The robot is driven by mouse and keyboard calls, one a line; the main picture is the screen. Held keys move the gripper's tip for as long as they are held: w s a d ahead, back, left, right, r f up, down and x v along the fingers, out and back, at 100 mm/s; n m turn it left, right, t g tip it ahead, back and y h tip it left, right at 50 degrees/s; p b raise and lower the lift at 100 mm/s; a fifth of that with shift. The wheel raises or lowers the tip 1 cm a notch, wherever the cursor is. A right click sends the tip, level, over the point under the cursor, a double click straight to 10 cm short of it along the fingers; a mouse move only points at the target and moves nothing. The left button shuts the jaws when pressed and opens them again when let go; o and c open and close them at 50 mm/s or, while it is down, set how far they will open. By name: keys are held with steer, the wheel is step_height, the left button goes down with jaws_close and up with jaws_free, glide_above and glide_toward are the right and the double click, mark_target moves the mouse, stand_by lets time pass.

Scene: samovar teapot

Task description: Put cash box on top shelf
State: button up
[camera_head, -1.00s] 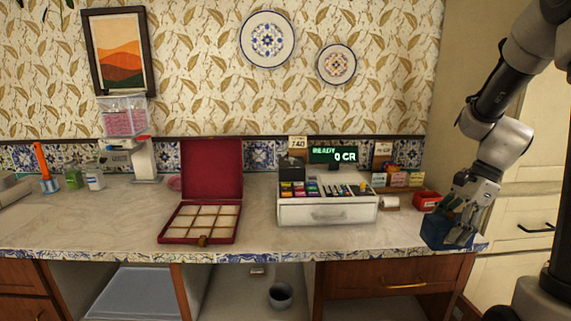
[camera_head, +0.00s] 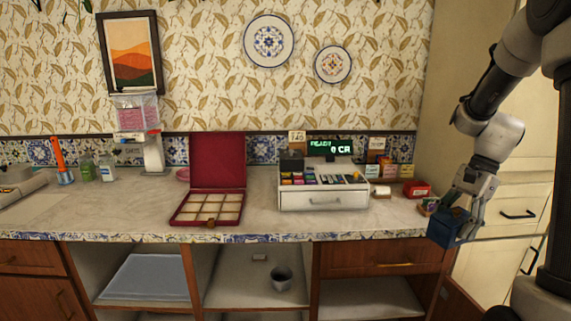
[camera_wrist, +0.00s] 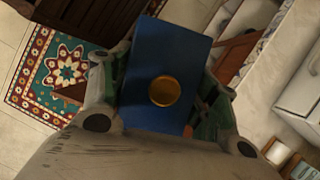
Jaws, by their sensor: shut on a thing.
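The cash box appears to be the dark blue box (camera_head: 444,231) at the right end of the counter. My gripper (camera_head: 462,207) is shut on it from above, and the box overlaps the counter's front right corner in the picture. In the wrist view, the blue box (camera_wrist: 165,60) fills the middle between the fingers, with a round gold knob on its face. Open shelf compartments show under the counter (camera_head: 110,215): a left one with a grey-blue panel (camera_head: 150,277), a middle one (camera_head: 235,290) and a right one (camera_head: 365,298).
A cash register (camera_head: 322,198) and an open red case (camera_head: 207,208) stand on the counter. A small red box (camera_head: 417,190) is near my gripper. Pale cabinets (camera_head: 500,240) are at the right; a patterned rug (camera_wrist: 55,75) lies on the floor.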

steer(key=w+n, duration=0.1)
steer(key=w+f+n+g, duration=0.1)
steer(key=n, duration=0.1)
steer(key=w+d+n, duration=0.1)
steer(key=shift+w+d+f+h, duration=0.1)
steer(key=shift+w+f+h, duration=0.1)
steer(key=shift+f+h, duration=0.2)
steer(key=w+a+f+n+g+h, duration=0.1)
steer(key=w+a+f+n, duration=0.2)
steer(key=a+f+n, duration=0.2)
steer(key=w+a+f+n+g+h, duration=0.1)
steer(key=w+a+f+n+h, duration=0.1)
steer(key=a+f+n, duration=0.3)
steer(key=w+a+f, duration=0.1)
steer(key=a+f, duration=0.2)
steer(key=f, duration=0.2)
steer(key=shift+w, duration=0.35)
